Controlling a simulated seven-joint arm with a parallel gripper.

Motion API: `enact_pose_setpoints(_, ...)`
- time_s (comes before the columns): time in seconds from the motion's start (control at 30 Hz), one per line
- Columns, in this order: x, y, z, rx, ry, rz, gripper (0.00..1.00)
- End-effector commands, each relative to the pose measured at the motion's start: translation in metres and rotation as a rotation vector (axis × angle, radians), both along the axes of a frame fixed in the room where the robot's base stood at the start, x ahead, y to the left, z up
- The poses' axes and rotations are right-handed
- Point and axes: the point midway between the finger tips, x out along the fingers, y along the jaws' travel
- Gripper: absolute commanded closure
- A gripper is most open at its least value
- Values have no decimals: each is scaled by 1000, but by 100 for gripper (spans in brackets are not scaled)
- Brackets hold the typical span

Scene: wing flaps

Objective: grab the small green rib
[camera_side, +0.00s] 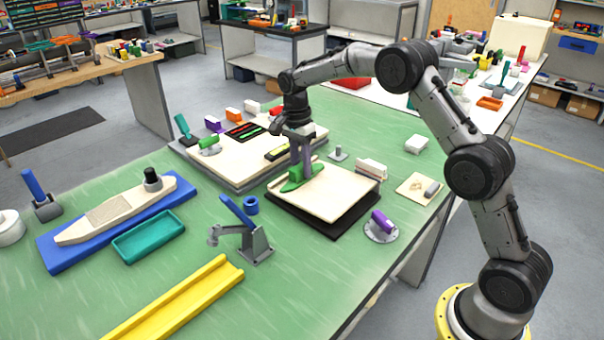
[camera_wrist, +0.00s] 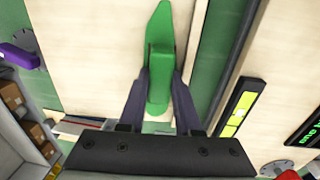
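The small green rib (camera_wrist: 163,50) is a flat pointed piece with a raised block on top. In the side view the green rib (camera_side: 293,186) lies on the cream board of a black-based fixture, near its back left edge. My gripper (camera_side: 301,170) points straight down over it. In the wrist view my gripper's two dark fingers (camera_wrist: 161,78) stand on either side of the raised block, very close to its sides. I cannot tell whether both fingers press on it. The fingertips partly hide the rib in the side view.
The cream board (camera_side: 328,197) lies on a green table. A larger cream board (camera_side: 230,165) with a yellow-marked black part (camera_side: 277,153) is just behind left. A grey clamp with blue handle (camera_side: 245,235) stands in front. A purple-handled disc (camera_side: 381,230) sits to the right.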

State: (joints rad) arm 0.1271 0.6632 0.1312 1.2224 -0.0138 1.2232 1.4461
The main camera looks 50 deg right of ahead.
Motion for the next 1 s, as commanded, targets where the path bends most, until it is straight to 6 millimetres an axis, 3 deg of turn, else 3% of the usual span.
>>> enact_pose_setpoints(0.03,0,0,0,0,0,0,87)
enact_pose_setpoints(0.1,0,0,0,0,0,0,100)
enact_pose_setpoints(0.63,0,0,7,0,-1,0,100)
enact_pose_setpoints(0.83,1,0,33,0,-4,0,100)
enact_pose_setpoints(1.0,-29,4,68,-1,-5,0,100)
